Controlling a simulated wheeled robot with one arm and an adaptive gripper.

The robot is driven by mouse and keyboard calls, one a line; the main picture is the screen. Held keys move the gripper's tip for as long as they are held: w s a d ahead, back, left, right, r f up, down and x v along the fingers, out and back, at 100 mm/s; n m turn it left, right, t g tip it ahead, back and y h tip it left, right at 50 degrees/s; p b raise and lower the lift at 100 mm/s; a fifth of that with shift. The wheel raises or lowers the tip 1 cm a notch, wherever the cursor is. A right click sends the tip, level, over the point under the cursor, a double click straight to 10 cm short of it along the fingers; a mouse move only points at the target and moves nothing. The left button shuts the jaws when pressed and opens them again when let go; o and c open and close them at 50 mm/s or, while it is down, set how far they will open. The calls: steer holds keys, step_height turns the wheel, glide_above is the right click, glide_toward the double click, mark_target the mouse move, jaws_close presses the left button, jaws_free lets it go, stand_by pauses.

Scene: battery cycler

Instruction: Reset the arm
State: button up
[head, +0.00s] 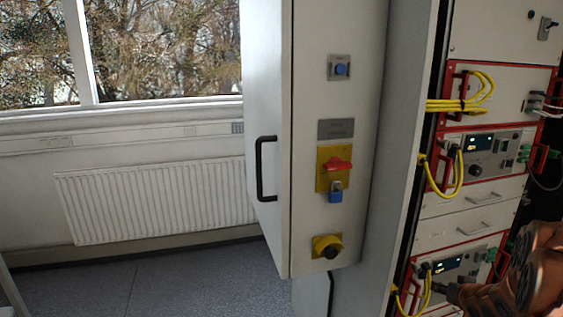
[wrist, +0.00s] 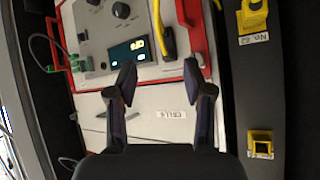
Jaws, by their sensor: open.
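My gripper shows in the wrist view (wrist: 128,82), with its two dark fingers apart and nothing between them. It faces a red-framed rack module with a lit display (wrist: 130,49) and a pale panel labelled "CELLS" (wrist: 150,112) below it. I cannot tell whether the fingertips touch the panel. In the head view, my orange-brown arm reaches in at the lower right. The gripper end there, near the lower rack module (head: 447,264), is too small and partly hidden to make out.
A grey cabinet with a black door handle (head: 265,168), a red switch (head: 337,165) and a yellow-based black button (head: 328,247) stands left of the rack. Yellow cables (head: 457,104) loop out from the rack. A radiator (head: 155,200) is under the window. The floor (head: 170,285) at left is clear.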

steer(key=s+a+r+n+g, duration=0.1)
steer(key=s+a+g, duration=0.3)
steer(key=s+a, duration=0.6)
steer(key=s+a+r+n+g+y, duration=0.1)
steer(key=s+a+r+g, duration=0.3)
steer(key=s+a, duration=0.6)
steer(key=s+a+r+n+g+y, duration=0.1)
steer(key=s+a+r+n+g, duration=0.1)
steer(key=s+a, duration=0.9)
steer(key=s+r+g+b, duration=0.1)
steer(key=s+g, duration=0.1)
steer(key=s, duration=0.5)
steer(key=shift+g, duration=0.3)
